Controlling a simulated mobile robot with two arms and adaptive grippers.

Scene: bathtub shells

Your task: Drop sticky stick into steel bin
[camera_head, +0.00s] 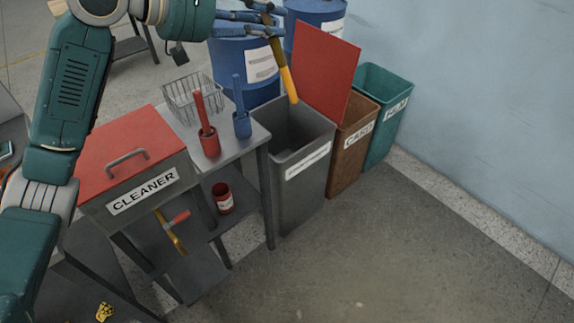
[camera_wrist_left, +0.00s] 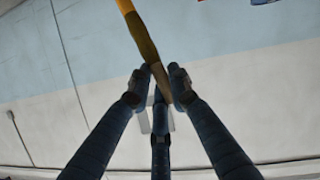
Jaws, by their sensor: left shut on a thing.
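My left gripper (camera_head: 262,22) is at the top of the head view, its blue fingers shut on the sticky stick (camera_head: 288,80). The stick is yellow-orange and hangs down at a tilt, its lower end over the opening of the grey steel bin (camera_head: 304,181). The bin has a white label on its front and a red lid standing open (camera_head: 325,68). In the left wrist view the fingertips (camera_wrist_left: 160,80) close around the darker end of the stick (camera_wrist_left: 133,22). My right gripper is not in view.
A brown CARD bin (camera_head: 351,150) and a teal bin (camera_head: 388,125) stand right of the steel bin. Blue drums (camera_head: 245,68) stand behind. A metal table with a wire basket (camera_head: 192,98), red brush holder (camera_head: 208,140) and blue one (camera_head: 242,125) is left, beside the CLEANER box (camera_head: 130,160). The front floor is clear.

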